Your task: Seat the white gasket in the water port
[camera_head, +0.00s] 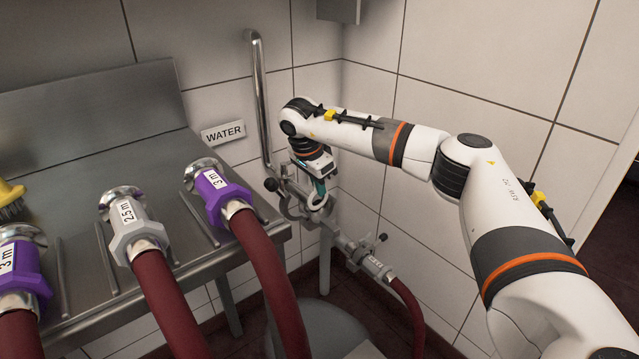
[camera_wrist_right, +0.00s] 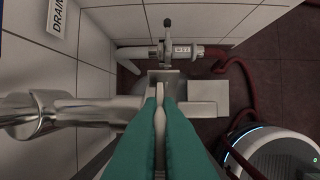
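My right gripper (camera_head: 319,188) has teal fingers pointing down, in front of the wall pipework. It is shut on the white gasket (camera_head: 317,204), a ring hanging just below the fingertips. In the right wrist view the gasket (camera_wrist_right: 160,118) shows nearly edge-on between the teal fingers (camera_wrist_right: 160,125). The water port (camera_head: 293,208) is a metal fitting beside the gasket, below the WATER sign (camera_head: 223,132). In the right wrist view a thick metal pipe (camera_wrist_right: 100,108) ends close to the left of the gasket; I cannot tell whether they touch. My left gripper is not in view.
A steel rack (camera_head: 90,110) at left holds hoses with purple (camera_head: 217,195) and grey (camera_head: 132,228) couplings. A lower valve with a red hose (camera_head: 408,305) lies below the gripper. A vertical pipe (camera_head: 259,95) runs up the wall. A DRAIN sign (camera_wrist_right: 57,15) shows.

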